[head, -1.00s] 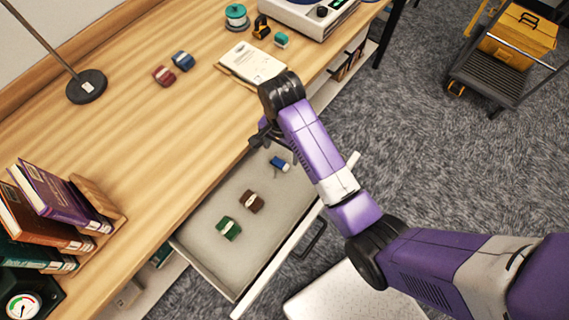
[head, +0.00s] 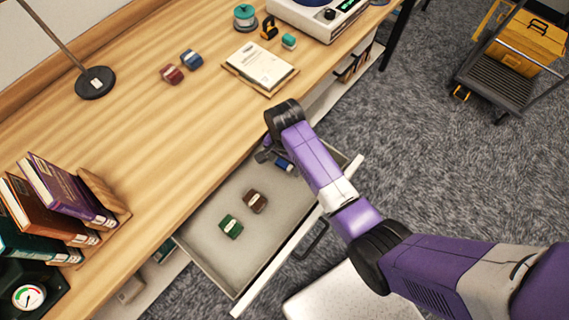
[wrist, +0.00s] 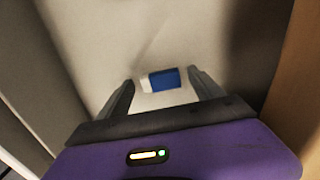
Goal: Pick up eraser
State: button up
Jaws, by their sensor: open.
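The eraser (wrist: 166,79), blue with a white end, lies on the floor of the open drawer (head: 205,242). In the head view the eraser (head: 287,166) is near the drawer's far right end, partly hidden by my arm. My gripper (wrist: 160,84) is open, and in the wrist view its two fingers stand on either side of the eraser without touching it. In the head view my gripper (head: 270,156) is over that end of the drawer. How high the fingertips are above the drawer floor is hard to tell.
A brown block (head: 255,202) and a green block (head: 231,227) lie farther along the drawer. The desk (head: 150,130) edge runs close beside my gripper. A notepad (head: 262,67), a red block (head: 172,74) and a blue block (head: 192,60) are on the desk.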

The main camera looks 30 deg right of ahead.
jog(key=c, duration=1.4)
jog(key=shift+r, duration=0.1)
jog(key=shift+c, duration=0.2)
